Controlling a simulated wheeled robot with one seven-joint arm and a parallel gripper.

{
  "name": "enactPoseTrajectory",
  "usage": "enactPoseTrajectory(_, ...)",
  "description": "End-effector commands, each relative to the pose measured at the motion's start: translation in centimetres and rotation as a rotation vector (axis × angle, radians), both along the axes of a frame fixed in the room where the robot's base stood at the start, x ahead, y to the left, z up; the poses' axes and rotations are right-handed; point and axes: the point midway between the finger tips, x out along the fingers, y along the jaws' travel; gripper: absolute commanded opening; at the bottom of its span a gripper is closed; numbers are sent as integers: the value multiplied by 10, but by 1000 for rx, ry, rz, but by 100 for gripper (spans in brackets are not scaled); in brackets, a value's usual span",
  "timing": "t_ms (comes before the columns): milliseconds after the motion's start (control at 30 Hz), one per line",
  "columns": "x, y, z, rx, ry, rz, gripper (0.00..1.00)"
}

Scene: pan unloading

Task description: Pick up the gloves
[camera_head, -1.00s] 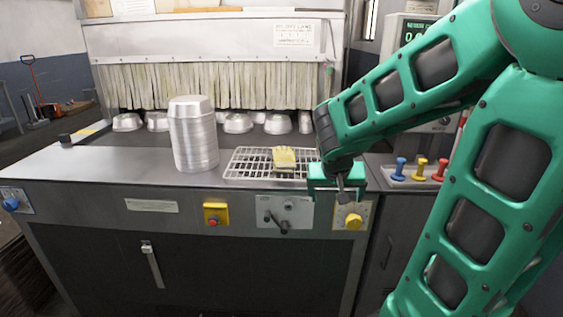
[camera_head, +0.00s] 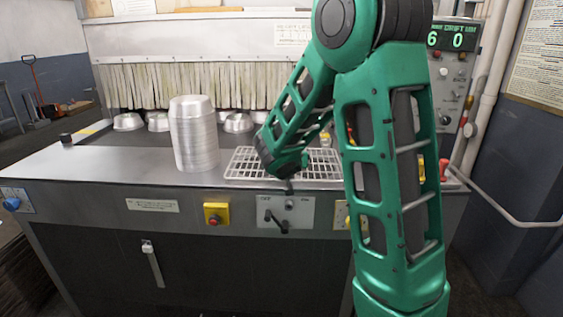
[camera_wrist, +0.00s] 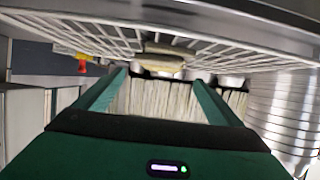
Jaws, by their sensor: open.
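The pale yellow gloves (camera_wrist: 164,62) lie on the wire rack (camera_wrist: 235,55) in the wrist view. They show ahead of my gripper, between the two green fingers. My gripper (camera_wrist: 160,77) is open and nothing is held in it. In the head view my arm's end is over the front of the wire rack (camera_head: 240,165), and it hides the place where the gloves lay. Whether the fingers touch the gloves cannot be told.
A tall stack of metal pans (camera_head: 193,135) stands left of the rack; it also shows at the right of the wrist view (camera_wrist: 282,110). Several pans lie by the strip curtain (camera_head: 150,85). The metal counter (camera_head: 110,165) is clear at left.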

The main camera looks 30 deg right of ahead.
Motion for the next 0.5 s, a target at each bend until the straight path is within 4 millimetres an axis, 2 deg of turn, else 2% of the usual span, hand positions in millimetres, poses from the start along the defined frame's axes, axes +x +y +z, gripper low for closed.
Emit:
enactPoseTrajectory(167,8,-5,-6,-1,1,-1,89)
enactPoseTrajectory(500,38,-23,-26,0,0,-3,89)
